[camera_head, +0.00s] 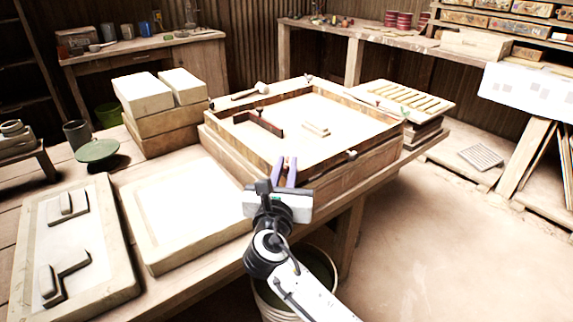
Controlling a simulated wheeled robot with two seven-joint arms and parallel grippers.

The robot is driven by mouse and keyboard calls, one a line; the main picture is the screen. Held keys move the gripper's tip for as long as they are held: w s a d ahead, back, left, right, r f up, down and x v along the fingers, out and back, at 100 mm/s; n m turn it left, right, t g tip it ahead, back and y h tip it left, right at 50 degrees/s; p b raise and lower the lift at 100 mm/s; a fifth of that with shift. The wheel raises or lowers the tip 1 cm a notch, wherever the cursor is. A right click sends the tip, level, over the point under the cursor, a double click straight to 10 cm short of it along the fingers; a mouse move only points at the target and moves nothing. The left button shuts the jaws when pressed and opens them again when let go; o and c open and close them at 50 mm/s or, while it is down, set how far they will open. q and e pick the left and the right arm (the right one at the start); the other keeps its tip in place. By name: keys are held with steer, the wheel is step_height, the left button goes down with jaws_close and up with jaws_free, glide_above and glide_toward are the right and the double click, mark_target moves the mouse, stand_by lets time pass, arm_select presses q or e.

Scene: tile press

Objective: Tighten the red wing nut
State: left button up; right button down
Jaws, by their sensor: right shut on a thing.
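My right gripper (287,162) has purple fingers and reaches up from the bottom of the picture to the near side of the wooden press frame (350,165). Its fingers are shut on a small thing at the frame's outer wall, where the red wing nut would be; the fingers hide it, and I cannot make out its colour. A small pale knob (350,154) sits on the same near wall, to the right of my gripper. My left gripper is not in view.
A mallet (255,90) rests on the far rim. Stacked blocks (165,135) and a white slab (180,205) stand to the left. A bucket (325,275) stands below the table edge.

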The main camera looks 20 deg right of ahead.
steer(key=m+g+h, duration=0.2)
steer(key=h, duration=0.1)
steer(key=shift+a, duration=0.1)
steer(key=shift+m+g+h, duration=1)
steer(key=shift+m+h, duration=0.1)
steer(key=shift+h, duration=0.1)
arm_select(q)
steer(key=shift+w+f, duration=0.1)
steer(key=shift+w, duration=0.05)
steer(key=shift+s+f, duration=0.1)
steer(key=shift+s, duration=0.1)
arm_select(e)
steer(key=c, duration=1.7)
jaws_free()
